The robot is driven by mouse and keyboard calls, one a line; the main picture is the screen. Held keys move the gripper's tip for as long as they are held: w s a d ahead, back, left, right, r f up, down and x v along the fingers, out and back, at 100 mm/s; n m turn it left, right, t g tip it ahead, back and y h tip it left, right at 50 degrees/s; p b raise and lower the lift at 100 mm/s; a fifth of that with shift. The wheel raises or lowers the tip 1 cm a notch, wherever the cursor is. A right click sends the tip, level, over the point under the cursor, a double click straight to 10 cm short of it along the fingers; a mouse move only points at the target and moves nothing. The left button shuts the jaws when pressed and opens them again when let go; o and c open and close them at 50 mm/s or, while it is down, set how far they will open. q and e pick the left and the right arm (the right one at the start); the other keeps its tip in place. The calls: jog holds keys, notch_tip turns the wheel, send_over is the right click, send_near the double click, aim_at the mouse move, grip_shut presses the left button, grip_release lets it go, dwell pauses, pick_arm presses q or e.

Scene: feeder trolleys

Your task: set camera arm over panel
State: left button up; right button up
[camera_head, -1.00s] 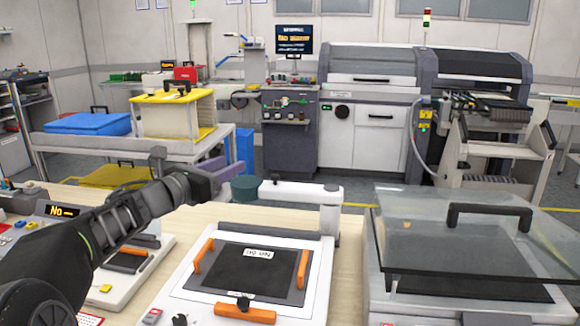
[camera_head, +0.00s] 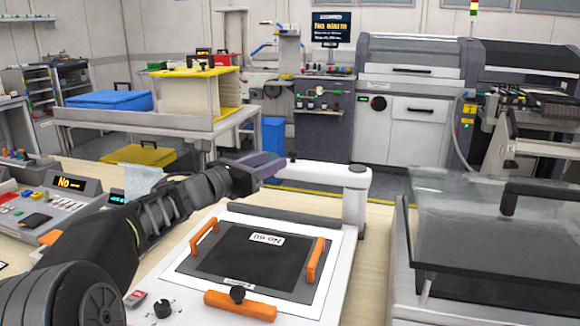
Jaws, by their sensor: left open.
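The camera arm (camera_head: 325,171) is a white bar on a white post at the back right of a white fixture (camera_head: 337,270). It reaches left along the back edge, behind the panel. The black panel (camera_head: 262,266) lies flat in the fixture between orange handles and bears a white label. My left gripper (camera_head: 268,163), with purple fingers, is open at the left end of the camera arm. It hides that end, so I cannot tell whether the fingers touch it or are around it. My right gripper is out of view.
A control box with an amber display (camera_head: 68,184) is at the left. Behind the bench are a trolley (camera_head: 150,122) with a blue case and yellow-topped box, and a grey cabinet (camera_head: 325,130).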

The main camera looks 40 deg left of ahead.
aim_at(290, 153)
pick_arm(q)
jog(key=shift+f, duration=0.1)
dwell(0.3)
jog(key=w, duration=0.5)
jog(key=w+p, duration=0.1)
jog(key=w, duration=0.1)
jog(key=shift+w+d, duration=0.25)
jog(key=shift+w, duration=0.15)
jog(key=shift+c, duration=0.5)
grip_shut()
dwell(0.6)
